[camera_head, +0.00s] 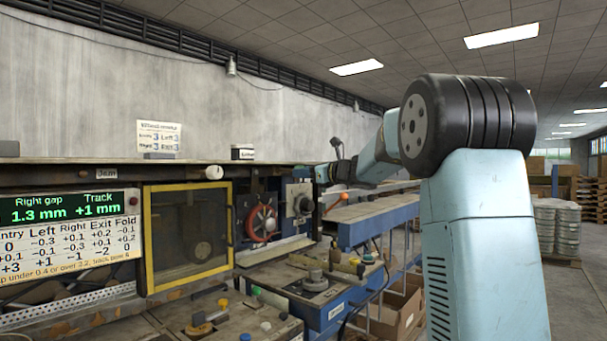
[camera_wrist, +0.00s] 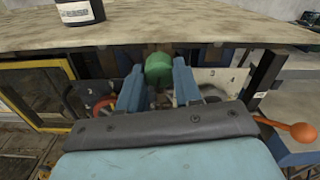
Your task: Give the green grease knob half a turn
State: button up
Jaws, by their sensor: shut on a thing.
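The green grease knob (camera_wrist: 158,69) shows in the wrist view, just under the front edge of a worn shelf. My gripper (camera_wrist: 157,76) has its two blue fingers on either side of the knob and is shut on it. The knob's lower part is hidden between the fingers. In the head view my gripper is small at the far end of my arm, by the machine's right end, and I cannot make out the green knob there.
The shelf (camera_wrist: 190,28) overhangs close above my fingers, with a dark labelled container (camera_wrist: 80,12) on it. An orange ball-ended lever (camera_wrist: 303,132) stands at right. A yellow-framed window (camera_head: 188,235) is at left. A blue conveyor (camera_head: 372,222) runs away at right.

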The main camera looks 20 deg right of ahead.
jog(key=shift+a+r, duration=0.1)
jog(key=o, duration=1)
jog(key=shift+o, duration=0.2)
jog(key=v, duration=1.3)
jog(key=shift+s+d, duration=0.3)
